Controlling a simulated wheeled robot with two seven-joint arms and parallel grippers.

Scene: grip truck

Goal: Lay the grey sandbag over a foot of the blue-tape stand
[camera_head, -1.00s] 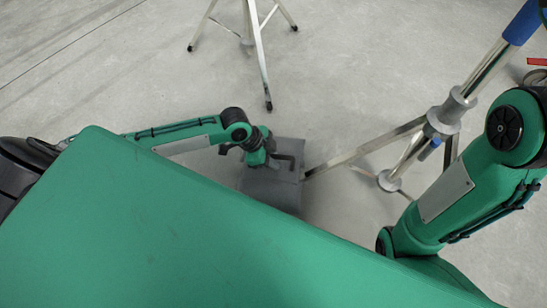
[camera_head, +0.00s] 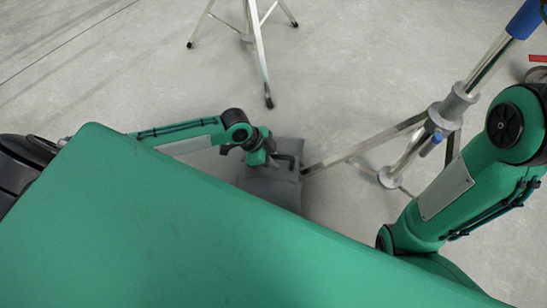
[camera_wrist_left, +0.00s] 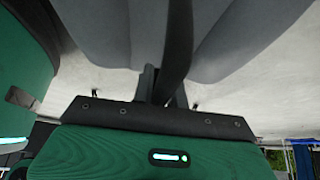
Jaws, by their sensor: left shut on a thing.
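The grey sandbag (camera_head: 272,186) is low near the floor, just beyond my green body in the head view. It also fills the top of the left wrist view (camera_wrist_left: 95,30). My left gripper (camera_head: 270,158) is above it, shut on its dark strap (camera_wrist_left: 178,50). The blue-tape stand (camera_head: 458,102) is at the right, with blue tape (camera_head: 525,20) on its pole. One of its feet (camera_head: 350,153) reaches left to the bag's right edge. Whether the bag lies over the foot's end or only beside it, I cannot tell. My right gripper is out of view.
Another metal stand (camera_head: 256,50) is at the top, with one foot pointing down towards the bag. My right arm is near the blue-tape stand's right side. Open concrete floor (camera_head: 350,80) lies between the stands.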

